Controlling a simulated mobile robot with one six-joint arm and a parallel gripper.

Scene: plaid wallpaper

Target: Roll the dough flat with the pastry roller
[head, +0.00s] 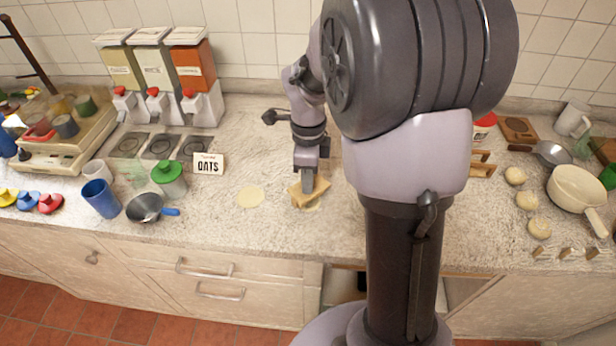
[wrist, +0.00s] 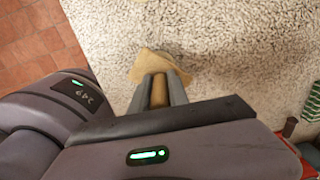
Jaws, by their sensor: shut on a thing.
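My gripper (head: 308,184) points down over the counter and is shut on the wooden pastry roller (head: 297,198). In the wrist view, the roller's tan handle stands between my two fingers (wrist: 158,90), with its wider tan part (wrist: 146,64) beyond them. A little pale dough (head: 313,206) shows at the roller's lower edge; most of it is hidden, and I cannot tell whether they touch. Several round dough balls (head: 527,200) sit at the right.
Dispensers (head: 158,75) line the wall. A cream pot (head: 578,190) is far right.

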